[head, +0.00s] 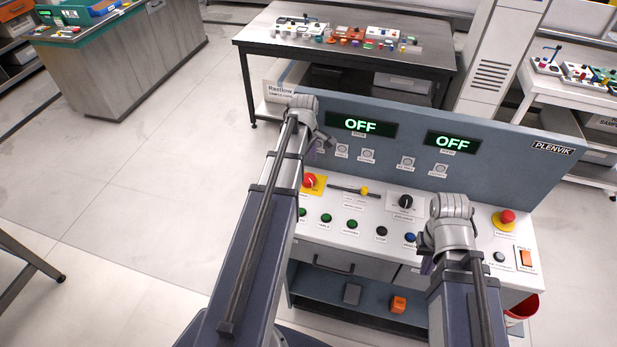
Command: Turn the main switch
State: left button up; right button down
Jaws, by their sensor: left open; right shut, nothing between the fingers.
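The control console (545,190) stands in front of me with a white sloping panel. A red knob on a yellow plate (309,182) is at the panel's left end, partly beside my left arm; it looks like the main switch, but its label is too small to read. A black rotary knob (405,203) sits further right. Both displays, left (361,126) and right (451,142), read OFF. My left gripper (321,146) is open above and behind the red knob, apart from it. My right gripper (427,264) is shut and empty over the panel's front right, its fingertips mostly hidden.
A red mushroom button on yellow (503,219) and an orange rocker switch (525,258) are at the panel's right. Green buttons (325,218) line its front. A slider (364,191) lies between the knobs. A table (345,50) stands behind; floor at left is clear.

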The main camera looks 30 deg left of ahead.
aim_at(308, 178)
pick_arm(q)
jog(key=f+b, duration=0.6)
jog(key=shift+w+f, duration=0.25)
jog(key=shift+f, duration=0.1)
jog(key=shift+c, duration=0.2)
jog(key=c, duration=1.3)
